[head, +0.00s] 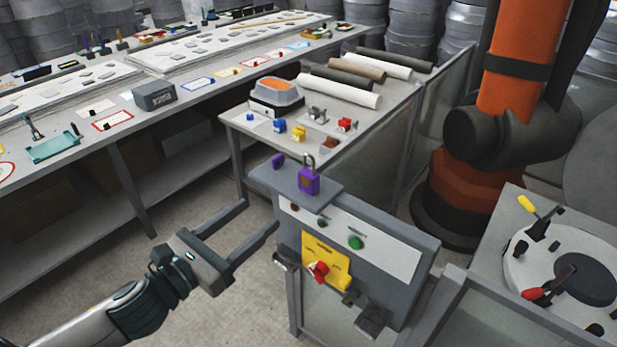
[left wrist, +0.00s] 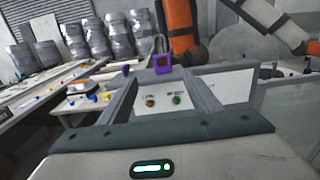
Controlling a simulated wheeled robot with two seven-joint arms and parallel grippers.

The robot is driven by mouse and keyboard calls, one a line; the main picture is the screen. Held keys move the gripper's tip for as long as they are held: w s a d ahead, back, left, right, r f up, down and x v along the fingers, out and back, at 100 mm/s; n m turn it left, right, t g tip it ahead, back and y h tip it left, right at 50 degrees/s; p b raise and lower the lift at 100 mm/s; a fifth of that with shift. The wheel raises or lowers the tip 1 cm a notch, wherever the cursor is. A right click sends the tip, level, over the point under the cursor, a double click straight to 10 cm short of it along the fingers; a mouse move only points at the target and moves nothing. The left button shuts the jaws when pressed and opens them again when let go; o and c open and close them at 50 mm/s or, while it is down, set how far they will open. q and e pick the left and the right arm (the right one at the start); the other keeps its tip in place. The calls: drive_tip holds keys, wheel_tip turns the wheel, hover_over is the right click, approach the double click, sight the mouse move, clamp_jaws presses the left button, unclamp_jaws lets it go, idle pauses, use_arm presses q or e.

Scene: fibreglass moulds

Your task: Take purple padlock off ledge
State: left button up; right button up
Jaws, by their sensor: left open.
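The purple padlock (head: 309,183) stands upright, its grey shackle on top, on the grey ledge (head: 271,175) above the control panel. A smaller purple item (head: 278,161) is at the ledge's far left end; I cannot tell what it is. My left gripper (head: 262,214) is open and empty, to the left of the panel and apart from the padlock, its fingers pointing towards the ledge. In the left wrist view the padlock (left wrist: 163,64) shows ahead, beyond and between the two fingers. My right gripper is not in view.
The control panel (head: 395,250) has a red switch on a yellow plate (head: 335,265) and green buttons below the ledge. A table (head: 352,138) behind bears several small coloured padlocks and rolls. An orange robot arm (head: 520,70) stands to the right. Open floor lies left of the panel.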

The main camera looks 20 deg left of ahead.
use_arm(q)
drive_tip(key=shift+w, duration=0.1)
drive_tip(key=b, duration=0.7)
approach(303, 179)
drive_tip(key=w, duration=0.1)
drive_tip(key=b+x, duration=0.3)
drive_tip(key=b, duration=0.1)
drive_tip(key=shift+d+f, duration=0.1)
drive_tip(key=shift+d, duration=0.1)
drive_tip(key=shift+w+d+r+p, duration=0.15)
drive_tip(key=shift+w+r+p, duration=0.1)
drive_tip(key=shift+w+p, duration=0.45)
drive_tip(key=shift+w+d+f, duration=0.15)
drive_tip(key=shift+w+d, duration=0.1)
drive_tip(key=shift+w, duration=0.1)
drive_tip(key=shift+w, duration=0.1)
